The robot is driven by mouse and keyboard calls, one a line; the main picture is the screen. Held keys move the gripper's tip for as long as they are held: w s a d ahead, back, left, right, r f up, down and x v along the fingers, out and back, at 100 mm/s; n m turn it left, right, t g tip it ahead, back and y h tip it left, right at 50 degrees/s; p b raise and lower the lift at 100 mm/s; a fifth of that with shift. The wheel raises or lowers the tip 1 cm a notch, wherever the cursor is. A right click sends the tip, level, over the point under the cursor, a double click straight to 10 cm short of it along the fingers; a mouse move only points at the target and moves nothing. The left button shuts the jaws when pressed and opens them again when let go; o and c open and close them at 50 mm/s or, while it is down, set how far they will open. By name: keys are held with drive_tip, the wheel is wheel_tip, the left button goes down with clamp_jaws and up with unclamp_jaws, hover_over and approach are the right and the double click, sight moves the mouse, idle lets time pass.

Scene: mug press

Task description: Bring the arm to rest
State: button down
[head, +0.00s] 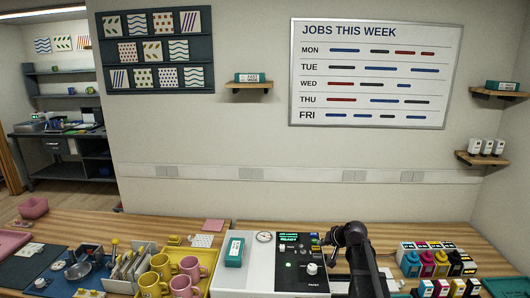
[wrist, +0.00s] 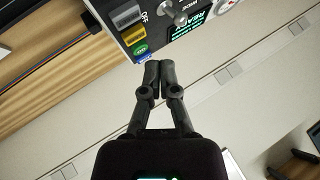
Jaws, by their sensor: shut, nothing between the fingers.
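My gripper (wrist: 153,78) shows in the wrist view with its two black fingertips together and nothing between them. In that view the press's control panel (wrist: 165,25), with its screen, knob and coloured buttons, lies beyond the fingertips. In the head view my dark arm rises at the lower right of the press (head: 262,250), partly covering the panel's right side. The press screen is lit green. The fingers themselves are hard to make out in the head view, and I cannot tell whether they touch the panel.
Pink and yellow mugs (head: 190,267) stand in a yellow tray left of the press. A teal box (head: 234,251) rests on the press's left part. Coloured ink bottles (head: 437,262) stand at the right. Bare wooden bench (head: 380,236) shows behind my arm.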

drive_tip(key=s+a+f+g, duration=0.1)
drive_tip(key=s, duration=0.3)
drive_tip(key=s+a+f+n+g+h, duration=0.1)
drive_tip(key=s+a, duration=0.1)
drive_tip(key=s, duration=0.3)
drive_tip(key=s+a+f+g, duration=0.1)
drive_tip(key=s+f, duration=0.1)
drive_tip(key=s, duration=0.2)
drive_tip(key=shift+s+a+n+g+h, duration=0.15)
drive_tip(key=shift+s+n+g+h, duration=0.15)
drive_tip(key=shift+g+h, duration=0.1)
drive_tip(key=s+f+g+h, duration=0.1)
drive_tip(key=s+g+h, duration=0.2)
drive_tip(key=s, duration=1.1)
drive_tip(key=shift+s+f+n+g, duration=0.2)
drive_tip(key=shift+f+n+g, duration=0.1)
drive_tip(key=shift+n+g, duration=0.1)
